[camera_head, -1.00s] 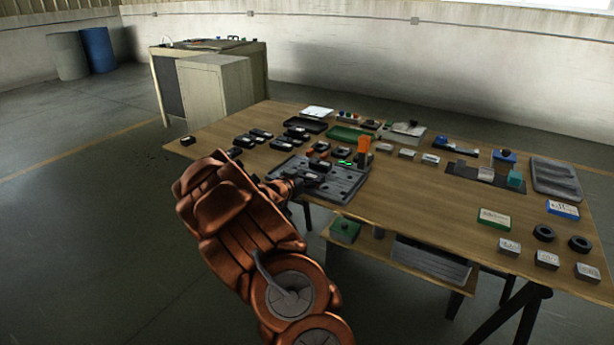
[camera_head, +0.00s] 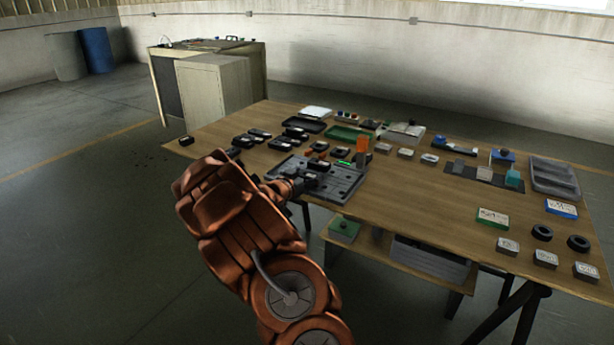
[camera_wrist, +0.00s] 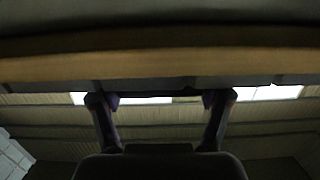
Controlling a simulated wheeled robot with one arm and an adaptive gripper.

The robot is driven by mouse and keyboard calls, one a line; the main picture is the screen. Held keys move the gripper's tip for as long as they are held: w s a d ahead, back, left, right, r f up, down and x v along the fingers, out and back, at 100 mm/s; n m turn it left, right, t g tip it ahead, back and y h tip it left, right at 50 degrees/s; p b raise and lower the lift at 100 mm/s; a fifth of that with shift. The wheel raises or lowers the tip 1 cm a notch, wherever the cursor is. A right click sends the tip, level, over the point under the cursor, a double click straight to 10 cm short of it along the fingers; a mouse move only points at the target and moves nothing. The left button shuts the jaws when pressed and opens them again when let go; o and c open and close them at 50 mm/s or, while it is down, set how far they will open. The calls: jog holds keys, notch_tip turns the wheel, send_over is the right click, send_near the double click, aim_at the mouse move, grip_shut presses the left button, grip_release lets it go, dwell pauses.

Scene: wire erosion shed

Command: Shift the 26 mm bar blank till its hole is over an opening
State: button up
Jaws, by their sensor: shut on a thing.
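My gripper (camera_head: 303,184) is low over the left part of a grey tray with recesses (camera_head: 345,190), reaching in from the left. It is shut on a small dark block (camera_head: 314,181), which I take to be the 26 mm bar blank. The label, the hole and any opening beneath it are too small or hidden to make out. In the wrist view both fingers of my gripper (camera_wrist: 160,98) stand apart, with a dark strip between their tips. A wood-coloured band crosses above them.
Several dark blocks lie behind and left of the tray. A green tray (camera_head: 345,133) is further back. The table's middle right is bare wood.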

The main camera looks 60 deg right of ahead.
jog(key=shift+s, duration=0.55)
jog(key=o, duration=1.7)
jog(key=shift+s, duration=0.1)
jog(key=shift+a, duration=0.15)
jog(key=a+r, duration=0.1)
jog(key=a, duration=1)
jog(key=shift+s+a+r, duration=0.25)
jog(key=shift+s+r, duration=0.05)
jog(key=shift+r, duration=0.1)
